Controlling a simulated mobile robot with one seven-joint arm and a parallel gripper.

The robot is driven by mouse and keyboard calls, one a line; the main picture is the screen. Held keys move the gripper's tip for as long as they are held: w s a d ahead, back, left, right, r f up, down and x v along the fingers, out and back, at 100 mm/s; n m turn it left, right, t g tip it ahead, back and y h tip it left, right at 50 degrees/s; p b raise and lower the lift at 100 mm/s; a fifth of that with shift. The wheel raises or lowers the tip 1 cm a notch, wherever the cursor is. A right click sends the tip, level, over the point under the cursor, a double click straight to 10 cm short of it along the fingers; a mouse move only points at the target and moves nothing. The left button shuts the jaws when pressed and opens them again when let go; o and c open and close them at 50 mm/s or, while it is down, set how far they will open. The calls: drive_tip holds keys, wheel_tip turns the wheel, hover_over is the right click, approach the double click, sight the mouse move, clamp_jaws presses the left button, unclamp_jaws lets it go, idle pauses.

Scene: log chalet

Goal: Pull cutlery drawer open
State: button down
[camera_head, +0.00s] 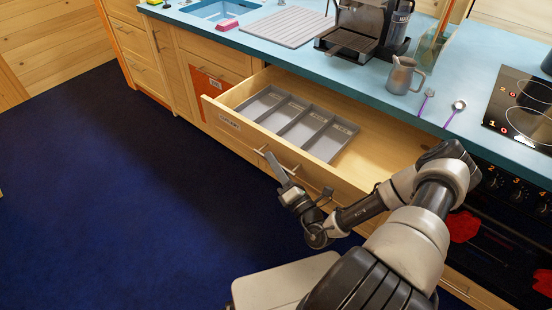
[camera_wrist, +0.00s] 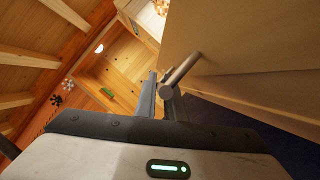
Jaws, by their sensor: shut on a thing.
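The cutlery drawer (camera_head: 378,138) stands pulled out from under the counter in the head view. A grey cutlery tray (camera_head: 296,124) with several compartments lies in its left part and looks empty. My gripper (camera_head: 275,166) is at the drawer front, shut on the metal bar handle (camera_wrist: 182,70). In the wrist view the bar sits at the fingertips of my gripper (camera_wrist: 162,92). The fingers hide part of the handle in the head view.
The blue counter (camera_head: 345,76) carries a coffee machine (camera_head: 366,26), a metal jug (camera_head: 403,75) and two utensils. A black hob (camera_head: 520,105) and an oven are at the right. The dark blue floor (camera_head: 110,190) in front is clear.

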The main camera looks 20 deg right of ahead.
drive_tip(key=c, duration=1.8)
unclamp_jaws()
drive_tip(key=shift+c, duration=0.2)
drive_tip(key=v, duration=1.7)
drive_tip(key=shift+s, duration=0.25)
